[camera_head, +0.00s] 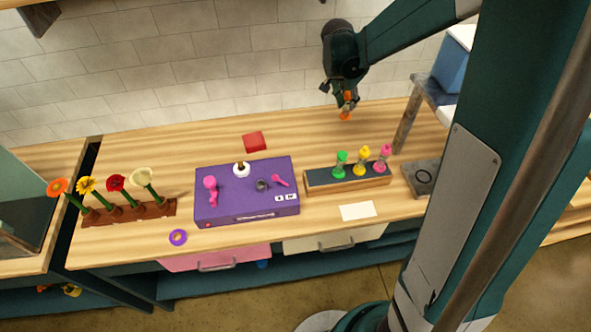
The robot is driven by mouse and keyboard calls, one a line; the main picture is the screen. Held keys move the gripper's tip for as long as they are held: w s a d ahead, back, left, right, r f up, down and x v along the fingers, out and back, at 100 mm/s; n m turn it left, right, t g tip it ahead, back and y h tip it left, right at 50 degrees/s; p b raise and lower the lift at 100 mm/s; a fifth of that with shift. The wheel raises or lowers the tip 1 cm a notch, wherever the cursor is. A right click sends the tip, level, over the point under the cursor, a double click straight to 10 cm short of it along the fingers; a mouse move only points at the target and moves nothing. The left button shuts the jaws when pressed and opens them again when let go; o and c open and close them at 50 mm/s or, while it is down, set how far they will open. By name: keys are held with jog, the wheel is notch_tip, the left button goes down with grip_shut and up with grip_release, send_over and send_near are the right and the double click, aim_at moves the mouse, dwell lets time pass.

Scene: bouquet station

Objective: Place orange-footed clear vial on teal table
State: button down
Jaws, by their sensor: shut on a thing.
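My gripper (345,98) is at the upper middle right, pointing down above the back part of the table. It is shut on the orange-footed clear vial (347,108), of which mainly orange parts show; the clear body is too small and partly hidden to make out. The vial appears to be held above the table top, though its exact height cannot be told. The teal table (330,128) has a light wooden top and a teal frame below.
A rack with green, yellow and pink vials (347,180) stands in front of my gripper. A purple box (247,207), red block (255,141), white card (358,210), purple ring (178,237) and flower rack (130,212) are also on top. The back strip is mostly clear.

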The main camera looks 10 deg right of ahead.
jog(key=w+d+f+p, duration=0.1)
jog(key=w+d+f, duration=0.2)
jog(key=w+d, duration=0.3)
jog(key=d, duration=0.3)
jog(key=shift+d, duration=0.15)
jog(key=shift+f, duration=0.15)
jog(key=shift+f+p, duration=0.4)
jog(key=shift+f, duration=2.4)
jog(key=shift+f, duration=2.1)
jog(key=shift+f, duration=0.1)
jog(key=c, duration=2)
grip_release()
jog(key=shift+r, duration=0.2)
